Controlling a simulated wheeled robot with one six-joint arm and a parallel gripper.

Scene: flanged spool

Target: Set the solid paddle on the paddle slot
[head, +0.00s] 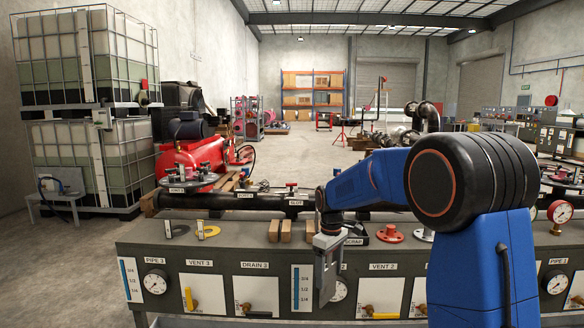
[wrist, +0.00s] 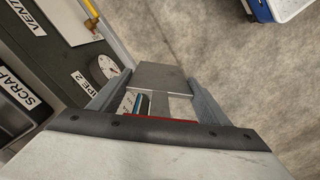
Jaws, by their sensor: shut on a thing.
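My gripper (head: 327,268) hangs in front of the bench's front panel, pointing down. In the wrist view its two jaws (wrist: 157,92) are closed on a flat grey plate (wrist: 160,75) with a narrower stem, which looks like the solid paddle. A label reading SLOT (head: 295,203) sits on the dark pipe run behind the bench, below a small red-topped fitting (head: 291,187). The slot opening itself is too small to make out.
The bench (head: 230,252) carries a yellow ring-shaped piece (head: 207,232), a dark piece (head: 174,231), wooden blocks (head: 280,231) and a red flanged fitting (head: 390,234). A SCRAP label (wrist: 18,88) is by a tray. Gauges and valve handles line the front panel. Open floor lies beside it.

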